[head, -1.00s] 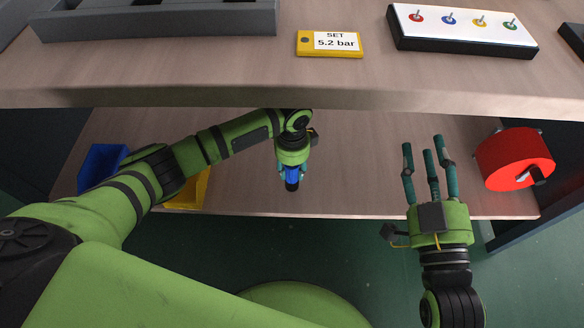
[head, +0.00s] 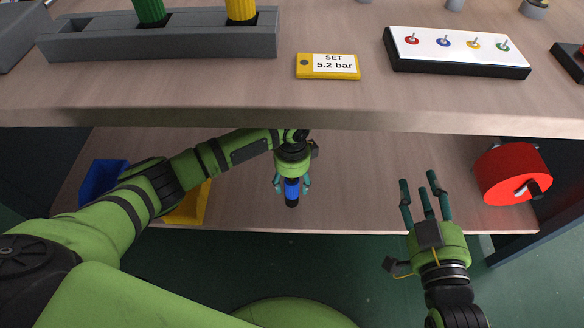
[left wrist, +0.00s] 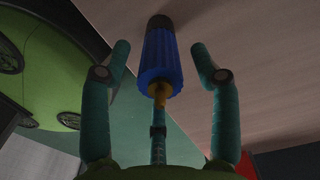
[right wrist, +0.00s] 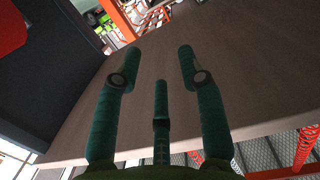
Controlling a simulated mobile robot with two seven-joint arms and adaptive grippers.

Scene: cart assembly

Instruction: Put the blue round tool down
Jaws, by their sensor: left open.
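The blue round tool (head: 291,190) is on the lower shelf, with a blue ribbed body and a dark end. My left gripper (head: 292,187) is open around it, with fingers spread on both sides. In the left wrist view the blue tool (left wrist: 160,60) sits between the open fingers (left wrist: 163,62), with gaps at both side fingers. Its dark end appears to meet the shelf surface; whether the third finger touches it I cannot tell. My right gripper (head: 420,200) is open and empty in front of the lower shelf; its fingers also show in the right wrist view (right wrist: 158,65).
The lower shelf (head: 370,190) has free room right of the tool. A red reel (head: 505,172) stands at its right end. A blue bin (head: 100,180) and yellow bin (head: 190,205) sit at the left. The upper shelf's edge (head: 300,110) overhangs my left gripper.

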